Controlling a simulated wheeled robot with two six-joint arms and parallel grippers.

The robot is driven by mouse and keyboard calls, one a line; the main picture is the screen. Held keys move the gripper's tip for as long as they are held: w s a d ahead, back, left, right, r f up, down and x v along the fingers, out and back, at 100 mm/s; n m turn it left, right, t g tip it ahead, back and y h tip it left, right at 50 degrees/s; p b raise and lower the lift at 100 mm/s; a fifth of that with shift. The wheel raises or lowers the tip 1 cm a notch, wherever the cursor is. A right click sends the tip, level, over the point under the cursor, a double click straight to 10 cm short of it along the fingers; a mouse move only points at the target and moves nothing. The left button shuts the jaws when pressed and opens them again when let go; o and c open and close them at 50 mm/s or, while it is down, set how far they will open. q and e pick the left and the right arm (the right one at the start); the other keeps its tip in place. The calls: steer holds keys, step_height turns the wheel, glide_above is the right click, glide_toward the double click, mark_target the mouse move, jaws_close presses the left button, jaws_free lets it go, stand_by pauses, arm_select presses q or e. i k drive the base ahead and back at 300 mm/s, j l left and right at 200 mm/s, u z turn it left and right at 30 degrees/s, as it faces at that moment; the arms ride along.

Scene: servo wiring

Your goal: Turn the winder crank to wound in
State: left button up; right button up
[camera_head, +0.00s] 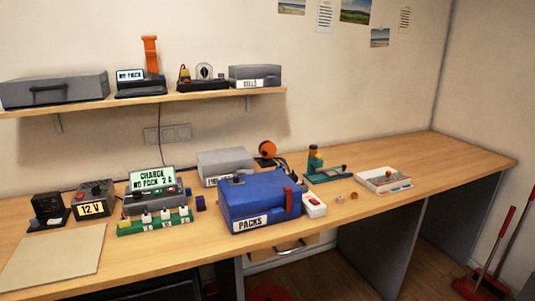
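An orange round reel (267,149) on a dark stand stands at the back of the bench, behind the blue box. It looks like the winder, but its crank is too small to make out, so I cannot tell the crank's position. Dark cable lies just right of the reel, partly hidden by the blue box. Neither of my grippers is in view.
The blue PACKS box (262,206) stands in front of the reel, with a grey box (225,163) to its left. A teal device (322,172) and a white tray (384,180) stand to the right. The bench's (440,158) right end is clear.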

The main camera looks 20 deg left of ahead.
mark_target(268, 149)
steer(key=i+l+u, duration=0.1)
steer(key=i+l, duration=0.2)
steer(key=i+l+u, duration=0.1)
steer(key=i+l, duration=0.15)
steer(key=i+l+u, duration=0.1)
steer(key=i+l, duration=0.15)
steer(key=l, duration=0.15)
steer(key=i+l+u, duration=0.1)
steer(key=i+l, duration=0.15)
steer(key=i+l+u, duration=0.1)
steer(key=l, duration=0.35)
steer(key=i+l+u, duration=0.1)
steer(key=i+l, duration=0.25)
steer(key=i+l+u, duration=0.1)
steer(key=l, duration=0.35)
steer(key=i, duration=0.05)
